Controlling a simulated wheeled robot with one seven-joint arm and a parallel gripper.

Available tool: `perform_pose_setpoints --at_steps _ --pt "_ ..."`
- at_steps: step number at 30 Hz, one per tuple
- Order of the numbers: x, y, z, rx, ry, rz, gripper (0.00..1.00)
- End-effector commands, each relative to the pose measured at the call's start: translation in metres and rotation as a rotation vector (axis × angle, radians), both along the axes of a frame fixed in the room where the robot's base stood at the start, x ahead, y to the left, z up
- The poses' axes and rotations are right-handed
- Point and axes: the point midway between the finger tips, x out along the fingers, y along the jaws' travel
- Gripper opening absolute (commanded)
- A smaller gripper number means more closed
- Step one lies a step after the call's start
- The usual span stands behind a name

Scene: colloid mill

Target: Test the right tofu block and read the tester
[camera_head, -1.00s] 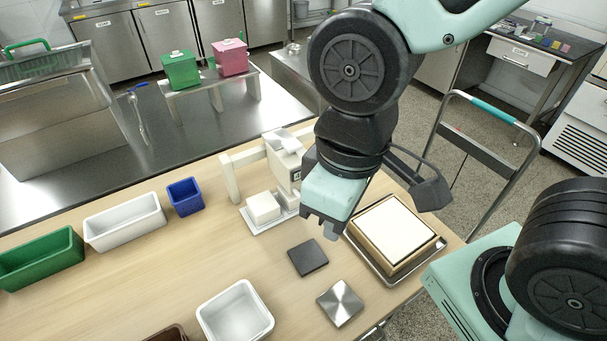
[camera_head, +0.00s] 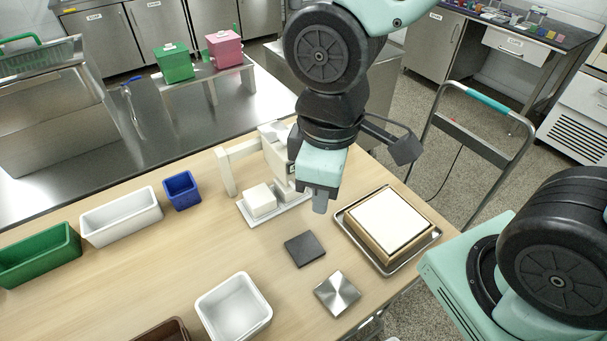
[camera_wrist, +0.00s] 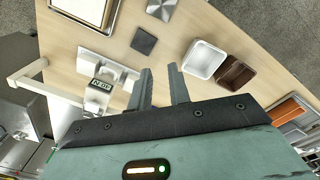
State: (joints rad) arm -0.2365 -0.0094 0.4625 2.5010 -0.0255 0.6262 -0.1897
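The tester (camera_head: 276,150) is a pale upright device on the table. In the wrist view its small dark display (camera_wrist: 101,86) shows light characters too small to read surely. A white tofu block (camera_head: 261,199) sits on a white plate (camera_head: 254,220) at the tester's front left. A second white block (camera_head: 284,188) shows just right of it, under the tester's body, partly hidden. My gripper (camera_head: 320,203) hangs right of the tester and above the table. In the wrist view my gripper (camera_wrist: 159,82) has its two fingers apart with nothing between them.
A wooden-framed white slab (camera_head: 392,222) sits on a metal tray at the right. A dark square pad (camera_head: 304,249) and a metal plate (camera_head: 337,294) lie in front. White, blue (camera_head: 182,190), green and brown bins stand around the left and front. Bare tabletop lies between them.

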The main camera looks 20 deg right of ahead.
Motion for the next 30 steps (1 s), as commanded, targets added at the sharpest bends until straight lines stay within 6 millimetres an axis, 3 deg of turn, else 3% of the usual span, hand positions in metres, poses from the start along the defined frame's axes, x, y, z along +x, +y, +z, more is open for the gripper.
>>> perform_pose_setpoints --at_steps 6,13,18,22,30 --pt "0.083 -0.025 -0.016 -0.046 -0.035 0.428 0.19" --pt "0.147 -0.048 -0.026 -0.046 -0.102 0.779 0.19" --pt "0.165 -0.056 -0.029 -0.047 -0.132 0.882 0.19" --pt "0.168 -0.056 -0.039 -0.047 -0.135 0.896 0.19" --pt "0.174 -0.053 -0.089 -0.047 -0.131 0.895 0.19"
